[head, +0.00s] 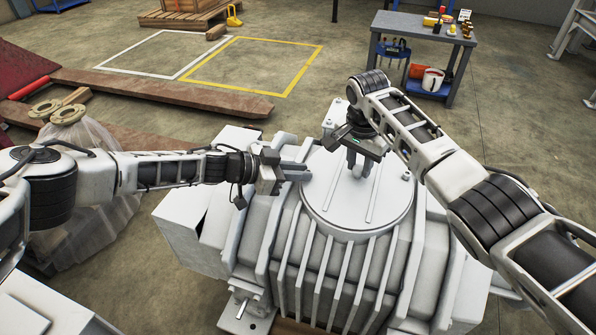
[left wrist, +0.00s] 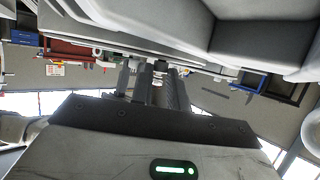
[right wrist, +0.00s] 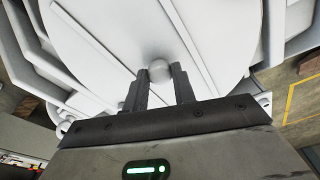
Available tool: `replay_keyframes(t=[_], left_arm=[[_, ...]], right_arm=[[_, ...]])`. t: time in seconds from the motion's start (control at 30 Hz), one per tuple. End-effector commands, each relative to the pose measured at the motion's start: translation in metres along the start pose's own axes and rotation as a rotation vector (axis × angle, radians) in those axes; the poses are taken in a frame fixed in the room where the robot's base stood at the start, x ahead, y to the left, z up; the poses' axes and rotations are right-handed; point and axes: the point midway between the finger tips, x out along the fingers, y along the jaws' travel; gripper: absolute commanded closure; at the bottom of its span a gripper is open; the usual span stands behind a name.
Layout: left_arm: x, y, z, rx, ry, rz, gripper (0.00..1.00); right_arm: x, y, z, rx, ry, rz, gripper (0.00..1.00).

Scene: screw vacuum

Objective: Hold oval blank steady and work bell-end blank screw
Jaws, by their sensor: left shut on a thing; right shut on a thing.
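A large pale grey ribbed vacuum pump casing (head: 330,285) has a round lid (head: 385,205) on top. My right gripper (head: 357,172) points down over the lid. In the right wrist view its fingers (right wrist: 160,82) are shut on a small pale round-ended piece (right wrist: 159,70). My left gripper (head: 306,172) comes in level from the left at the lid's edge. In the left wrist view its fingers (left wrist: 158,82) are shut on a small pale piece (left wrist: 160,66), mostly hidden by the fingers. I cannot tell which piece is the oval blank or the bell-end blank screw.
A grey bench (head: 425,30) with a blue lower shelf stands at the back right. A rusty beam (head: 165,90) lies behind the pump, with yellow floor marking (head: 283,95) beyond. A plastic-wrapped part (head: 85,185) stands at the left. The floor right of the pump is clear.

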Motion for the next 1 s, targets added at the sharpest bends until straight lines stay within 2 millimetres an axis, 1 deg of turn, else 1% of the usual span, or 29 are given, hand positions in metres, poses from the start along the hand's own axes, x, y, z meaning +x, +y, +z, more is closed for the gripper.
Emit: replay_keyframes(t=[0.03,0.53,0.57,0.6,0.63,0.87,1.0], left_arm=[[0.0009,0.0014,-0.0001,0.004,-0.001,0.013,1.00],[0.0007,0.0023,-0.0003,0.011,-0.002,0.033,1.00],[0.0008,0.0023,-0.0003,0.011,-0.002,0.033,0.78],[0.0008,0.0023,-0.0003,0.011,-0.002,0.033,0.67],[0.0007,0.0022,-0.0003,0.010,-0.002,0.033,0.61],[0.0000,0.0009,-0.0002,0.010,-0.002,0.029,0.61],[-0.0066,-0.0006,-0.0001,0.010,-0.003,0.027,0.61]], right_arm=[[-0.0016,-0.0022,0.0009,-0.003,0.000,-0.006,1.00],[-0.0016,-0.0021,0.0005,-0.002,0.002,-0.006,1.00],[-0.0016,-0.0021,0.0005,-0.002,0.002,-0.006,1.00],[-0.0016,-0.0021,0.0005,-0.002,0.002,-0.006,1.00],[-0.0016,-0.0020,0.0005,-0.002,0.002,-0.005,1.00],[-0.0014,-0.0014,0.0001,-0.001,0.002,-0.004,1.00],[-0.0013,-0.0011,0.0000,-0.001,0.002,-0.003,1.00]])
